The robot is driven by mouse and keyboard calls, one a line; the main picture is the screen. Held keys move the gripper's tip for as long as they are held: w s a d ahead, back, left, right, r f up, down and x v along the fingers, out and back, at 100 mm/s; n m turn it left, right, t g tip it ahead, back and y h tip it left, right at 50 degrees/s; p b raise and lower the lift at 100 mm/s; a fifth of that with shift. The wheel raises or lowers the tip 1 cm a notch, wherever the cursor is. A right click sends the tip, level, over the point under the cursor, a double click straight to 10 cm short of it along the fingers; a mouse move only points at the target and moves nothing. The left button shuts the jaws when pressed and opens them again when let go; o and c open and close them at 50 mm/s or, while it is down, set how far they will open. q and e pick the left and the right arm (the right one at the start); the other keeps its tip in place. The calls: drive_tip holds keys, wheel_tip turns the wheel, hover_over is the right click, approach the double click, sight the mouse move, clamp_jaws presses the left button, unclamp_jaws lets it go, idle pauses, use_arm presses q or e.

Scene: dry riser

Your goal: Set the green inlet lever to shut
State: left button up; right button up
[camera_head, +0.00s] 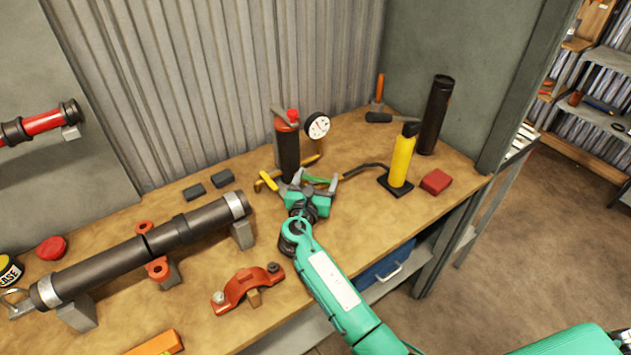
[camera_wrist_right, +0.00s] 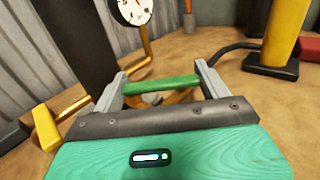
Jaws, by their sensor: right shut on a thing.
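The green inlet lever (camera_head: 318,180) is at the foot of the dark riser (camera_head: 287,155) on the wooden bench. In the right wrist view the lever (camera_wrist_right: 160,85) is a green bar lying across, between the two grey fingers. My right gripper (camera_head: 316,184) is shut on it; the gripper also fills the lower part of the wrist view (camera_wrist_right: 158,88). The lever's pivot is largely hidden by the gripper. A yellow lever (camera_head: 268,181) is on the riser's left side and also shows in the wrist view (camera_wrist_right: 45,128). My left gripper is not in view.
A pressure gauge (camera_head: 317,125) is beside the riser. A yellow pump cylinder (camera_head: 402,158), a black tube (camera_head: 436,115) and a red block (camera_head: 436,181) stand to the right. A long dark pipe (camera_head: 120,255) and a red clamp (camera_head: 246,287) are left of my arm.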

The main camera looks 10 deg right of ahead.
drive_tip(key=shift+s+f+m+h, duration=0.1)
drive_tip(key=shift+m+h, duration=0.2)
drive_tip(key=shift+h, duration=0.1)
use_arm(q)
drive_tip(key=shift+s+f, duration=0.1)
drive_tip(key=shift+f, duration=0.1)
use_arm(e)
drive_tip(key=shift+g, duration=0.3)
drive_tip(key=o, duration=1.4)
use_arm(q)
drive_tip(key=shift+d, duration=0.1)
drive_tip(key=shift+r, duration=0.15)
